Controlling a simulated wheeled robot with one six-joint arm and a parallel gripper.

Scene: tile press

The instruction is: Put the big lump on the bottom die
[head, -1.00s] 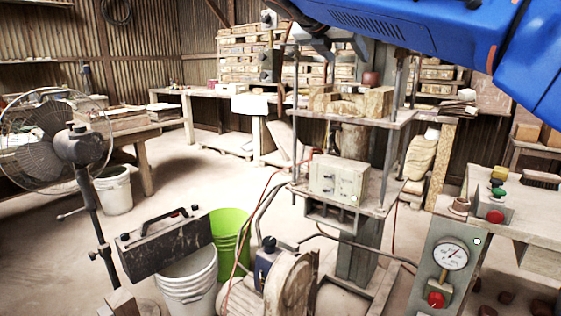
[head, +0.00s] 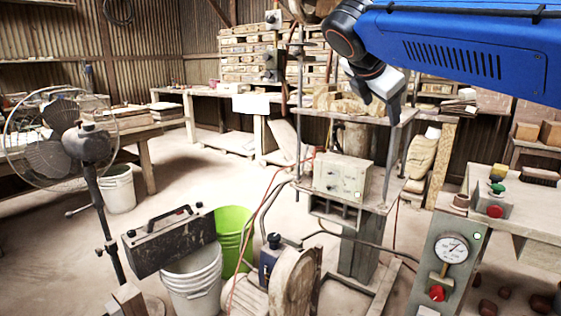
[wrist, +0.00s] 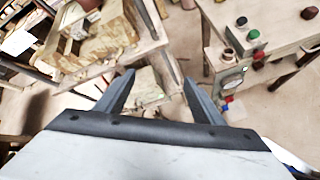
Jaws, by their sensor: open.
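My gripper (head: 392,112) is open and points down in front of the press's upper shelf. In the wrist view its two dark fingers (wrist: 158,80) stand apart with nothing between them. Below them is a pale block-like box (wrist: 146,92), which in the head view (head: 342,178) sits on the press's lower plate. I cannot tell whether it is the bottom die. Brown, rough pieces (head: 345,98) lie on the upper shelf. I cannot tell whether one is the big lump. Several small reddish lumps (head: 488,307) lie on the floor at the right.
The press posts (head: 391,160) flank the plates. A table with a button box (head: 494,203) and a gauge panel (head: 452,248) stand at the right. A fan (head: 95,145), a white bucket (head: 192,285) and a green bucket (head: 233,235) are at the left. Open floor lies behind them.

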